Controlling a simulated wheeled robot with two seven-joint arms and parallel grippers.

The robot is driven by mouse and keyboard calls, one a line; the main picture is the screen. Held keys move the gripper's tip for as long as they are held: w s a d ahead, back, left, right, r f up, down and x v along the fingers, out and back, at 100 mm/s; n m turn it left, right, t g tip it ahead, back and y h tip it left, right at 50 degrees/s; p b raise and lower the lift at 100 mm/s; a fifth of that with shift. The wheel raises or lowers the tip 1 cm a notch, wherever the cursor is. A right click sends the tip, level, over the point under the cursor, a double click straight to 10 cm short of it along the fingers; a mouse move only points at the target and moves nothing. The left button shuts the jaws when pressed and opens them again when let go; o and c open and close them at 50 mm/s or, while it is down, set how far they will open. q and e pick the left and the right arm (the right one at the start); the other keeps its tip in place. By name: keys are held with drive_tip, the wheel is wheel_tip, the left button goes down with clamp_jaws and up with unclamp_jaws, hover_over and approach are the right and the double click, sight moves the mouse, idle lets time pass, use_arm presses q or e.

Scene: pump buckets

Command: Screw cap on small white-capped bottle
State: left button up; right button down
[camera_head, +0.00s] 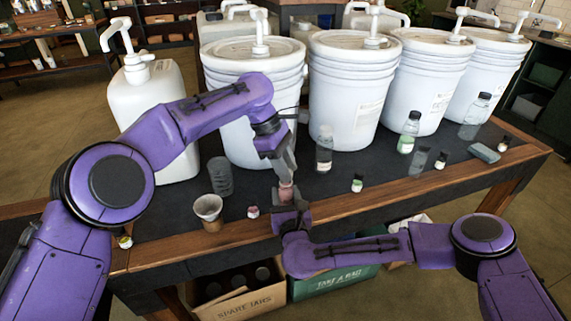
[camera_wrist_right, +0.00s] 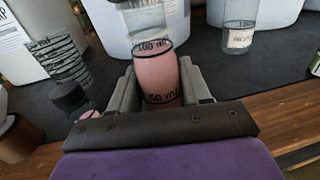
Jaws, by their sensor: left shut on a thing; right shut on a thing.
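A small clear bottle of pink liquid (camera_wrist_right: 158,76) with black volume marks stands upright between the fingers of my right gripper (camera_wrist_right: 157,92). It also shows as a pink patch in the head view (camera_head: 286,190), at the table's front. My right gripper (camera_head: 290,203) is shut on its lower body. My left gripper (camera_head: 284,172) reaches down from above and is shut right over the bottle's top.
White pump buckets (camera_head: 350,95) line the table's back. Clear bottles (camera_head: 324,150) and small dark-capped jars (camera_head: 357,184) stand to the right.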

use_arm(q)
drive_tip(key=shift+f, duration=0.55)
idle(0.4)
drive_tip(key=m+g, duration=0.1)
drive_tip(key=m, duration=0.2)
drive_tip(key=shift+y, duration=0.3)
drive_tip(key=o, duration=1)
drive_tip(key=shift+r, duration=0.1)
wheel_tip(320, 180, up, 4)
drive_tip(key=shift+r, duration=0.15)
